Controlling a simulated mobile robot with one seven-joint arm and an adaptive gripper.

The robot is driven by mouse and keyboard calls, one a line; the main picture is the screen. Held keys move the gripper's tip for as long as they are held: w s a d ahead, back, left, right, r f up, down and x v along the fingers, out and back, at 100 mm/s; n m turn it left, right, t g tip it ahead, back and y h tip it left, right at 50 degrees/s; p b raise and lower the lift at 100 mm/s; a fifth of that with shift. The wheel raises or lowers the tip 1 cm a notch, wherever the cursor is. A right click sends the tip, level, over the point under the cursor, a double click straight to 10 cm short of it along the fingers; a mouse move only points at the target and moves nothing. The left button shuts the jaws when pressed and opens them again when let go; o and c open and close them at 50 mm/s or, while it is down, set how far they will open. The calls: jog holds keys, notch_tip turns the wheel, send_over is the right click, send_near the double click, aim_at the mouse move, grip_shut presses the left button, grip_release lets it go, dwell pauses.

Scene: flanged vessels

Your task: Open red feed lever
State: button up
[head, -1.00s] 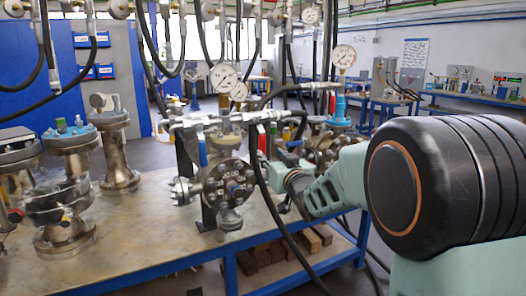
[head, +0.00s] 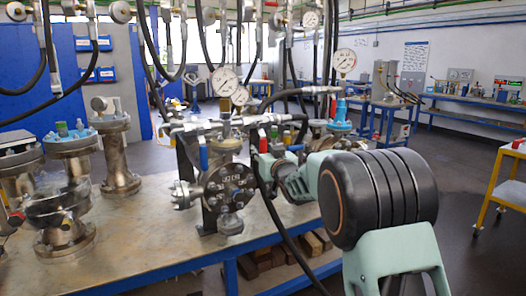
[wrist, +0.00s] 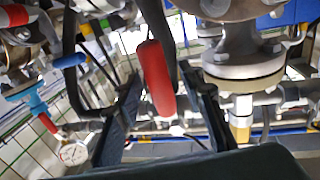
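The red feed lever (head: 263,140) stands upright among the fittings above the flanged vessel (head: 228,186) in the head view. In the wrist view the red lever (wrist: 157,80) hangs large in the middle, between the two dark fingers. My gripper (head: 264,165) is right at the lever in the head view. In the wrist view my gripper (wrist: 165,92) is open, one finger on each side of the lever, with visible gaps. I cannot tell whether the lever lies fully between the fingertips in depth. The lever's pivot is hidden.
A blue lever (head: 204,156) is left of the red one. Pressure gauges (head: 223,80) and black hoses hang close above and behind. A black hose (head: 276,215) runs down in front of the bench (head: 160,245). Other flanged vessels (head: 62,190) stand at left.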

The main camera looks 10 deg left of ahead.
grip_shut()
